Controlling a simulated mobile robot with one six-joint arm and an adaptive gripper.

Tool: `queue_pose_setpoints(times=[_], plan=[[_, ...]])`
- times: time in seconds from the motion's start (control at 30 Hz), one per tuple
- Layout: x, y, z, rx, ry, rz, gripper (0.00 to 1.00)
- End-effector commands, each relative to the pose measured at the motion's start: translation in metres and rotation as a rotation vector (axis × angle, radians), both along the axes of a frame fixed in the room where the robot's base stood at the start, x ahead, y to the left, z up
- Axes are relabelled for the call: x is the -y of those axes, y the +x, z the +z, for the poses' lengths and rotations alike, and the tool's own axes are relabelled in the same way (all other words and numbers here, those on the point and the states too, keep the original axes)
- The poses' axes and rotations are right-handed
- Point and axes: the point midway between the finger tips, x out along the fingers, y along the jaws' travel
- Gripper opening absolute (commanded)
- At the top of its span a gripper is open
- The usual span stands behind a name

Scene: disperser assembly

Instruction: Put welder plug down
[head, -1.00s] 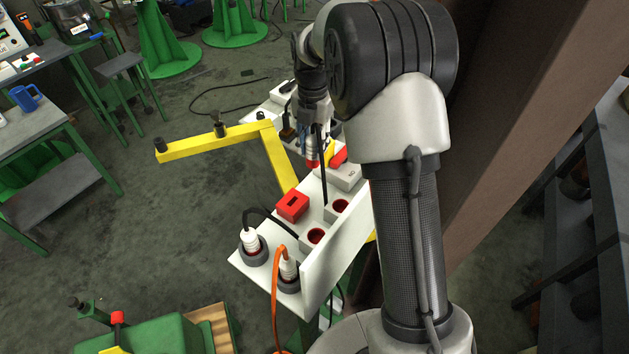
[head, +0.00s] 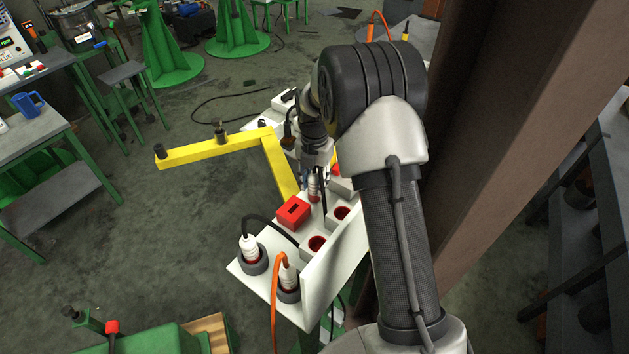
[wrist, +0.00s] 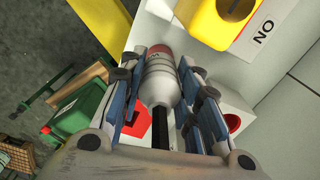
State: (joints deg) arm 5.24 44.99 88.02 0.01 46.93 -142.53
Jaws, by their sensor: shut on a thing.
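My gripper (wrist: 160,95) is shut on the welder plug (wrist: 160,78), a white and grey cylinder with a red end and a black cable. In the head view the plug (head: 314,187) hangs upright under my gripper, above the white panel (head: 250,277). It is behind the red box (head: 293,211) and the two red round sockets, one nearer (head: 317,244) and one farther (head: 342,213). Whether the plug's end touches the panel cannot be told.
Two other plugs stand in grey sockets at the panel's near end, one with a black cable (head: 249,247), one with an orange cable (head: 288,272). A yellow bar frame (head: 215,145) stands left of the panel. A brown column (head: 480,130) rises to the right.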

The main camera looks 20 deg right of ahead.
Motion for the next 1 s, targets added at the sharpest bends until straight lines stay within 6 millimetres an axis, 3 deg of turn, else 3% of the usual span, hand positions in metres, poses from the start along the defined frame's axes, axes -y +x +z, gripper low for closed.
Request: queue_pose_setpoints(times=[0.17, 0.2, 0.47, 0.8, 1.0], plan=[[0.0, 0.0, -0.004, 0.0, 0.0, 0.0, 0.0], [0.0, 0.0, -0.004, 0.0, 0.0, 0.0, 0.33], [0.0, 0.0, -0.003, 0.0, 0.0, 0.0, 0.5], [0.0, 0.0, -0.001, 0.0, 0.0, 0.0, 0.51], [0.0, 0.001, 0.026, 0.004, -0.001, 0.0, 0.51]])
